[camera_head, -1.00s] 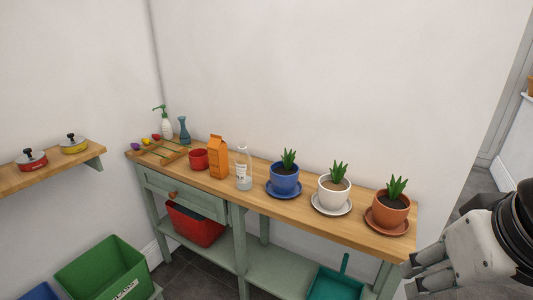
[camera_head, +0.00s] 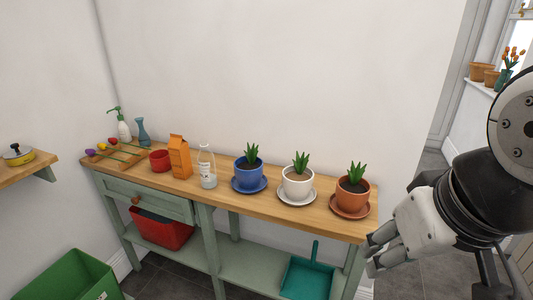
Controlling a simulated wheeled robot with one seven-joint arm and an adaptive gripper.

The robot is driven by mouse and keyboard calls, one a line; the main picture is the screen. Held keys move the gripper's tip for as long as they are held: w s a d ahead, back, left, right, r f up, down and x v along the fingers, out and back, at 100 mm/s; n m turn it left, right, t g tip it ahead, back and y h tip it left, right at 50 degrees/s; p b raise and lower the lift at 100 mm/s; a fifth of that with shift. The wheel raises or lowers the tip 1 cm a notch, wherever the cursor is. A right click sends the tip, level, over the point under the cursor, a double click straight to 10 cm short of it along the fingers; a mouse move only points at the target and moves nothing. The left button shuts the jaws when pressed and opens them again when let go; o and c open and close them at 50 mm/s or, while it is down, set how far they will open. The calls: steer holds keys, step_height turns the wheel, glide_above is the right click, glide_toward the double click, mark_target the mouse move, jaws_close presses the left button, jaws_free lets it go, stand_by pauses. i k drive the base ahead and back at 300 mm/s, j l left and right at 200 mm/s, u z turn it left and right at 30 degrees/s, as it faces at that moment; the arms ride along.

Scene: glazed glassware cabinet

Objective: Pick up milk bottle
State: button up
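The milk bottle (camera_head: 207,168) is clear glass with a white label. It stands upright on the wooden top of the green table (camera_head: 330,219), between an orange carton (camera_head: 180,157) and a blue potted plant (camera_head: 249,170). My gripper (camera_head: 372,254) is at the lower right, by the table's right end, well apart from the bottle. Its grey fingers show from the side, and nothing is seen held in it. How far apart the fingertips are is hard to tell.
A white pot (camera_head: 298,184) and a terracotta pot (camera_head: 351,195) stand on saucers between the bottle and my gripper. A red pot (camera_head: 160,160) is left of the carton. A teal dustpan (camera_head: 308,278) lies on the lower shelf. The front strip of the tabletop is clear.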

mark_target(205, 159)
steer(key=i+j+z, duration=0.45)
steer(key=j, duration=0.2)
steer(key=i+j+z, duration=0.1)
steer(key=j+z, duration=0.15)
steer(key=j, duration=0.15)
